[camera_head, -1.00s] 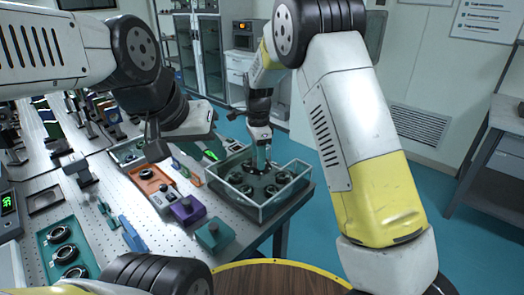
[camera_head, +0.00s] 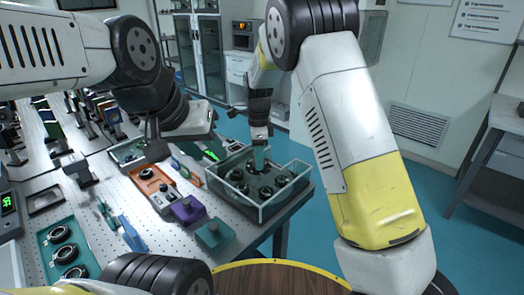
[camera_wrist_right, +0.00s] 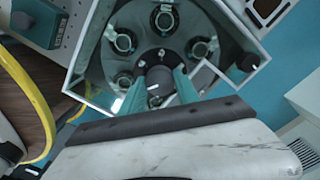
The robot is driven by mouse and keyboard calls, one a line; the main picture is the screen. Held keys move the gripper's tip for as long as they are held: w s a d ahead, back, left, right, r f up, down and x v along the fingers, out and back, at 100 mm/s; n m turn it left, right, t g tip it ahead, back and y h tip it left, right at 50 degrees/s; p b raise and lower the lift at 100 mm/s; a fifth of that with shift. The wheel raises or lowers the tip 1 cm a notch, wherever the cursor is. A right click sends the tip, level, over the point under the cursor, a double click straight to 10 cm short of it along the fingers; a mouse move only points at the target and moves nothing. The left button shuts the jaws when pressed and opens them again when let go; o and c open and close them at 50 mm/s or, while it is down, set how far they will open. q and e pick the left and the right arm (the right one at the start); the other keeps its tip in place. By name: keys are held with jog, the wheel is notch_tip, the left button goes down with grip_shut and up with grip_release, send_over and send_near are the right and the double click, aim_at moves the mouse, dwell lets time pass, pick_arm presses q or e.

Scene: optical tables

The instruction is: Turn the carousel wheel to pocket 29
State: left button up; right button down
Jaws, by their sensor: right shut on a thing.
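The carousel wheel (camera_wrist_right: 100,65) is a dark disc with several ring-mounted optics around its middle, inside a clear-walled square case (camera_head: 237,202) at the table's near right corner. My right gripper (camera_head: 260,165) reaches down into the case from above. In the right wrist view its two teal fingers (camera_wrist_right: 159,90) are shut on a dark round knob (camera_wrist_right: 158,78) at the wheel's middle. Part of the wheel is hidden by the fingers and wrist. No pocket number is readable. My left gripper (camera_head: 155,147) hangs over the table left of the case; its finger gap is not clear.
An orange device (camera_head: 155,182), a purple block (camera_head: 187,208) and a teal block (camera_head: 214,234) stand left of the case. A teal tray of ring mounts (camera_head: 65,250) lies at the left. Open floor lies right of the table.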

jog(key=c, duration=0.9)
grip_release()
notch_tip(320, 180, up, 7)
jog(key=shift+f, duration=0.1)
jog(key=shift+r, duration=0.5)
